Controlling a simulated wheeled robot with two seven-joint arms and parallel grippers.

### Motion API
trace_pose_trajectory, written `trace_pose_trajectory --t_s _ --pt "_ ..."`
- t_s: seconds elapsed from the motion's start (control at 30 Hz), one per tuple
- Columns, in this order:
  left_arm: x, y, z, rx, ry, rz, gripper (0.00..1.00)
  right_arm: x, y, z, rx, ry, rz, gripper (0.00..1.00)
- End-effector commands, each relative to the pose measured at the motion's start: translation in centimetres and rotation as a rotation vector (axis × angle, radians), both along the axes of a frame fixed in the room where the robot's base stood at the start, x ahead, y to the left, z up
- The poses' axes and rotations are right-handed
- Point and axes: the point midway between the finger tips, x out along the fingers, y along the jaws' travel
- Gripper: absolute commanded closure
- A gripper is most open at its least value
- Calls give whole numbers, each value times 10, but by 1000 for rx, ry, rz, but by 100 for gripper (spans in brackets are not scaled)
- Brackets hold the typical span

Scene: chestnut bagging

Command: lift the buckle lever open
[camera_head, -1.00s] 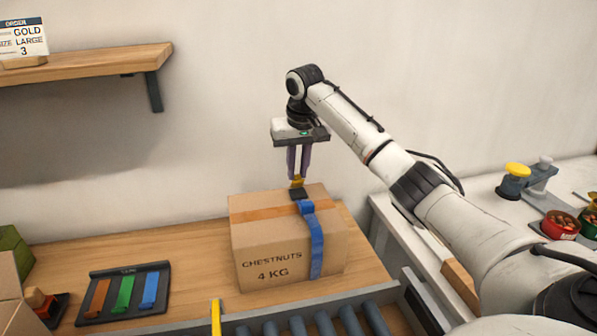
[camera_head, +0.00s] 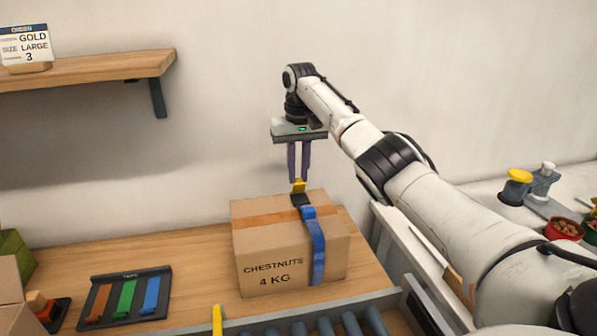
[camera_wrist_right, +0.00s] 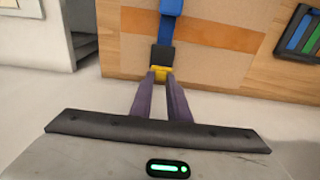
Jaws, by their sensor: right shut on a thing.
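A cardboard box (camera_head: 262,249) marked CHESTNUTS 4 KG stands on the wooden table. A blue strap (camera_head: 317,250) runs over its top and down its front. A black buckle (camera_head: 301,200) with a yellow lever (camera_head: 299,186) sits on the box's top at the strap's end. My right gripper (camera_head: 298,180) points down above the box, its purple fingers shut on the yellow lever. The right wrist view shows the fingertips (camera_wrist_right: 163,74) at the yellow lever, with the black buckle (camera_wrist_right: 162,57) just beyond. My left gripper is not in view.
A rack (camera_head: 123,297) with brown, green and blue strips lies left of the box. Conveyor rollers (camera_head: 325,326) run along the front. A wooden shelf (camera_head: 90,70) is on the wall. A red bowl (camera_head: 562,228) stands on the right counter.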

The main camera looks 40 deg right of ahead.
Motion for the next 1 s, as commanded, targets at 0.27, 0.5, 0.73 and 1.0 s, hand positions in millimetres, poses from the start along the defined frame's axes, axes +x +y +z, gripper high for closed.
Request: trace_pose_trajectory --t_s 0.27,0.5,0.73,1.0 --pt "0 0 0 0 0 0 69 0 0 -1 0 0 0 100" --pt "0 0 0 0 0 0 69 0 0 0 0 0 0 66" --pt "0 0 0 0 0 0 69 0 0 3 0 -1 -1 66" --pt "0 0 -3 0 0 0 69 -2 2 46 1 -5 -1 66"
